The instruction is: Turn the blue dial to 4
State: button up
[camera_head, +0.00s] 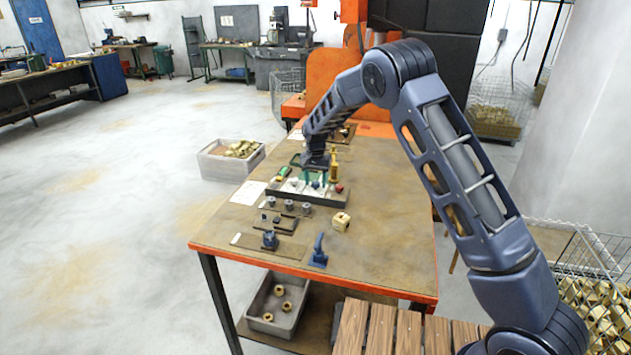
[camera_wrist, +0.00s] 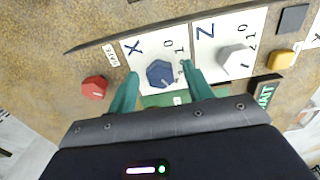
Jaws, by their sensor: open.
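The blue dial (camera_wrist: 160,73) sits on a white plate marked X in the wrist view, with small numbers beside it. Some numbers are hidden by the fingers, and I cannot tell where the dial points. My gripper (camera_wrist: 160,68) is open, with one green finger on each side of the dial; I cannot tell whether they touch it. In the head view my gripper (camera_head: 315,178) is low over the control panel (camera_head: 300,198) on the table.
A white dial (camera_wrist: 237,60) marked Z is just right of my gripper, with a yellow button (camera_wrist: 281,60) beyond. A red button (camera_wrist: 95,87) is close on the left. A brass block (camera_head: 341,221) and a blue lever (camera_head: 318,252) stand on the table.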

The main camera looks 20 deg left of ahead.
aim_at(316, 183)
jog(key=c, duration=1)
jog(key=shift+n, duration=0.7)
jog(key=o, duration=1)
jog(key=shift+r, duration=0.1)
notch_tip(316, 183, up, 10)
jog(key=shift+r, duration=0.25)
